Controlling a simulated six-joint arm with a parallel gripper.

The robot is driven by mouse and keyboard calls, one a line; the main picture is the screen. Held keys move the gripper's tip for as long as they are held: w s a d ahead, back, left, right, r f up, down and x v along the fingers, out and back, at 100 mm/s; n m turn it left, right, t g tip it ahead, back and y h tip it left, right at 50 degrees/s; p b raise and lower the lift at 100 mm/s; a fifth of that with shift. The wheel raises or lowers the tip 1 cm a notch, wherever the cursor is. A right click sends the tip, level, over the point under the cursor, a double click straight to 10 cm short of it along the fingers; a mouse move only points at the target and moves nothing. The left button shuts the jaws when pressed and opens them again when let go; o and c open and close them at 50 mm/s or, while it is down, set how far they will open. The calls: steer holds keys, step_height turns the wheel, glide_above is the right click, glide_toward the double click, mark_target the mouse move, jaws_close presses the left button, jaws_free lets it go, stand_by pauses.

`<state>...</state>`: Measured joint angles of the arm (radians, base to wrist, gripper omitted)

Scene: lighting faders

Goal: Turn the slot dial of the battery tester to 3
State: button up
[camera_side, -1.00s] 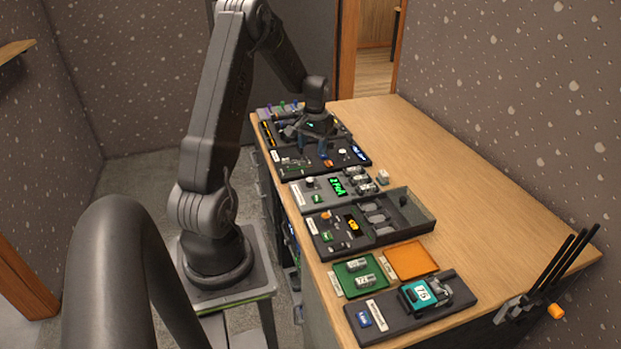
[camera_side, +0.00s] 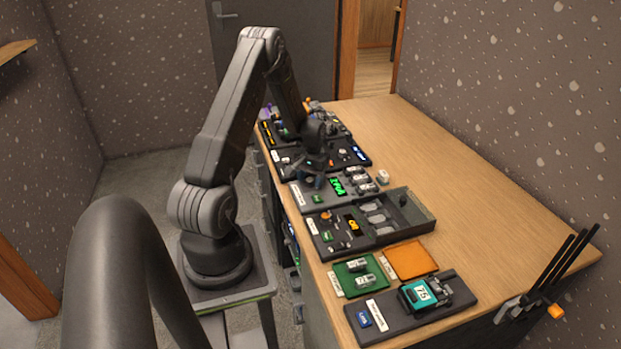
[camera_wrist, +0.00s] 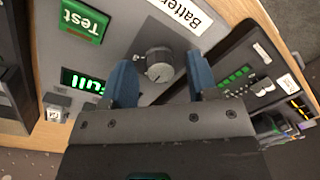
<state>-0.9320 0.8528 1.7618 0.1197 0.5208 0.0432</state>
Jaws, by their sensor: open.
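The battery tester is a grey panel (camera_wrist: 112,38) with a label starting "Batter", a green Test button (camera_wrist: 83,20) and a lit green display (camera_wrist: 84,82). In the side view its panel (camera_side: 301,196) lies under my gripper. Its dial, a round grey knob (camera_wrist: 159,64), sits between and just beyond my fingertips in the wrist view; the slot it points to is too small to read. My gripper (camera_wrist: 160,80) is open, with one blue finger on each side of the knob. I cannot tell whether either finger touches it. In the side view my gripper (camera_side: 312,180) hides the dial.
Batteries (camera_side: 360,178) stand at the tester's right end. A black fader panel (camera_side: 350,155) lies behind it. In front are a dark tray unit (camera_side: 420,209), a green tray (camera_side: 345,283) and an orange tray (camera_side: 410,262).

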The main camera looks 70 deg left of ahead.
steer(key=c, duration=0.9)
steer(key=shift+m, duration=0.3)
steer(key=m, duration=1.1)
steer(key=shift+s+t, duration=0.1)
steer(key=shift+t, duration=0.2)
steer(key=shift+m, duration=0.3)
steer(key=o, duration=0.9)
